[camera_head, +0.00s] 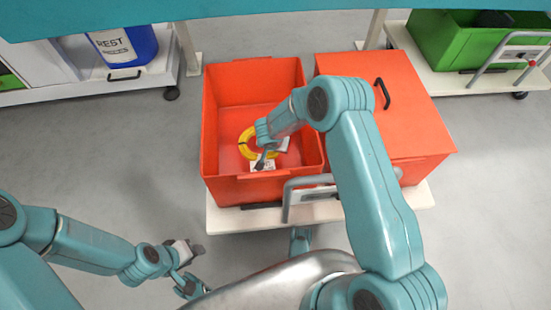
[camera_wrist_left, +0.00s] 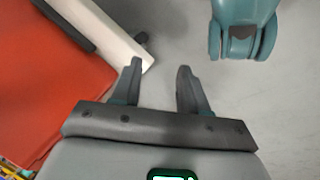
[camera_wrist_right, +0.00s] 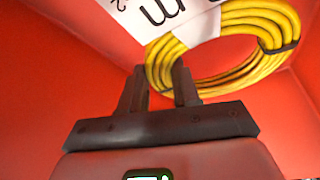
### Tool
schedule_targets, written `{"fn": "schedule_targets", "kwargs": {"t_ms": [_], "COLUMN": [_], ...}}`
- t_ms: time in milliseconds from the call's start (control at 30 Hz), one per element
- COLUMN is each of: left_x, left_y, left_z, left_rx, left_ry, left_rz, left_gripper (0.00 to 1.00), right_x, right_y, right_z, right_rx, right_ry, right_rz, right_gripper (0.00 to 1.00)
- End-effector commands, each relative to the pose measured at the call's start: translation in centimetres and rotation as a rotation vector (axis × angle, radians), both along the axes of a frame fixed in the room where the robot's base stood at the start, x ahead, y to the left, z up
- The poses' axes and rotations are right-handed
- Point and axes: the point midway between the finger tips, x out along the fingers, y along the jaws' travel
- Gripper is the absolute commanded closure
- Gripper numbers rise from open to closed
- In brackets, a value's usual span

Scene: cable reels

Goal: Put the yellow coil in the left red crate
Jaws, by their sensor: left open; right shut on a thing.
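The yellow coil (camera_head: 244,142) is inside the open left red crate (camera_head: 209,110), in its front part. A white label shows beside the coil. My right gripper (camera_head: 264,159) reaches down into this crate and is shut on the coil. In the right wrist view the coil (camera_wrist_right: 262,75) extends past the fingers, with the red crate walls around it. The exact grip on the strands is hard to see. My left gripper (camera_head: 197,250) is open and empty, low at the left outside the crate; its spread fingers show in the left wrist view (camera_wrist_left: 160,78).
A closed red box (camera_head: 420,130) with a black handle stands right of the open crate on the same pale cart (camera_head: 230,222). A blue container (camera_head: 140,45) is at the back left, a green crate (camera_head: 440,45) at the back right. Grey floor is free at the left.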

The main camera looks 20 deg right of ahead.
Motion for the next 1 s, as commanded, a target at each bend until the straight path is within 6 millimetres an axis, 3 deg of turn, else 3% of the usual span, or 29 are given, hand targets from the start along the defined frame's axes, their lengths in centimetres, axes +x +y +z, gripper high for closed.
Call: {"fn": "schedule_targets", "kwargs": {"t_ms": [33,267,467,867,900,967,1000], "left_x": [0.3,0.8,1.7,2.0,2.0,2.0,2.0], "left_y": [0.0,0.1,0.3,0.4,0.4,0.4,0.4], "left_z": [-0.6,-1.1,-2.4,-2.7,-2.6,-2.5,-2.5], "left_rx": [0.002,0.005,0.011,0.012,0.013,0.013,0.013], "left_ry": [-0.009,-0.026,-0.056,-0.066,-0.068,-0.067,-0.067], "left_rz": [0.001,0.003,0.007,0.008,0.009,0.008,0.008], "left_gripper": [0.56,0.56,0.56,0.56,0.56,0.56,0.56], "right_x": [0.0,0.0,0.0,0.1,0.0,0.0,0.0], "right_y": [0.0,0.0,0.0,0.0,0.0,0.0,0.0], "right_z": [-1.1,-2.8,-6.1,-6.6,-6.6,-6.5,-6.5], "right_rx": [0.0,0.0,0.0,0.0,0.0,0.0,0.0], "right_ry": [-0.001,-0.001,-0.001,-0.002,-0.002,0.0,0.0], "right_rz": [-0.001,-0.001,-0.002,-0.001,-0.001,-0.001,-0.001], "right_gripper": [1.0,1.0,1.0,1.0,0.62,0.43,0.43]}}
